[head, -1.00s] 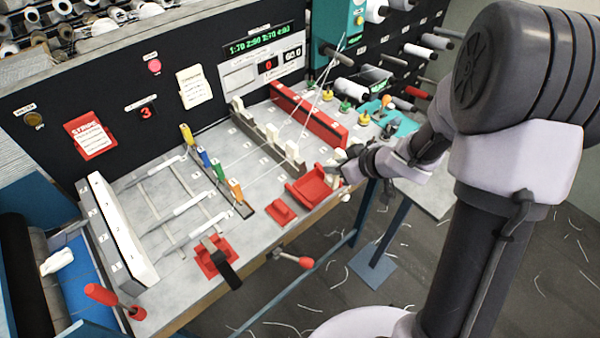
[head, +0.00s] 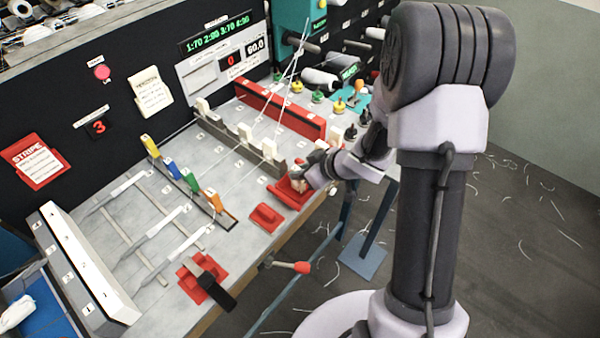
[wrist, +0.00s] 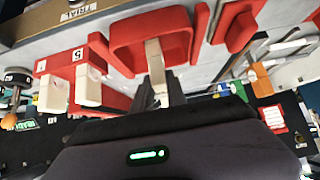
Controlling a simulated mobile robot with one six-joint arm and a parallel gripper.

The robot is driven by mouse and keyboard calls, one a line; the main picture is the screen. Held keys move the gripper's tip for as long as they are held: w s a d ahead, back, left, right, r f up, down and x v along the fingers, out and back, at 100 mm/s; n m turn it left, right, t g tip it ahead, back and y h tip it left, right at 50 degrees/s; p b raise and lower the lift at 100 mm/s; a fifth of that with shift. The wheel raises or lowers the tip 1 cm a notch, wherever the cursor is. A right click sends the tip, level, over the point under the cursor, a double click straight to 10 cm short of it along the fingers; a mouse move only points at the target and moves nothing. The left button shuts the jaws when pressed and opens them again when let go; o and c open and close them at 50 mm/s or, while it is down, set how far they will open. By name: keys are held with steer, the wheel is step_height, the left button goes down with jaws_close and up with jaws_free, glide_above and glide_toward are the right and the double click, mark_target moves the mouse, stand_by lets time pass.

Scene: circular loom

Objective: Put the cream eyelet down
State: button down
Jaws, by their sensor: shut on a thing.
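The cream eyelet (wrist: 155,62) is a slim pale piece between the fingers of my gripper (wrist: 160,92) in the wrist view. Its far end lies over the shallow red tray (wrist: 122,58); I cannot tell whether it touches the tray. In the head view my gripper (head: 308,178) is at the red tray (head: 284,198) near the table's front edge. The gripper and arm hide most of the eyelet there.
Other cream eyelets stand on the grey rail (head: 238,140) behind the tray. A long red rail (head: 285,112) lies further back. A small red block (head: 266,217) is left of the tray. A red-knobbed lever (head: 300,267) sticks out at the front edge.

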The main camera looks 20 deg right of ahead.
steer(key=shift+f, duration=0.15)
steer(key=c, duration=1.3)
jaws_free()
steer(key=shift+c, duration=0.2)
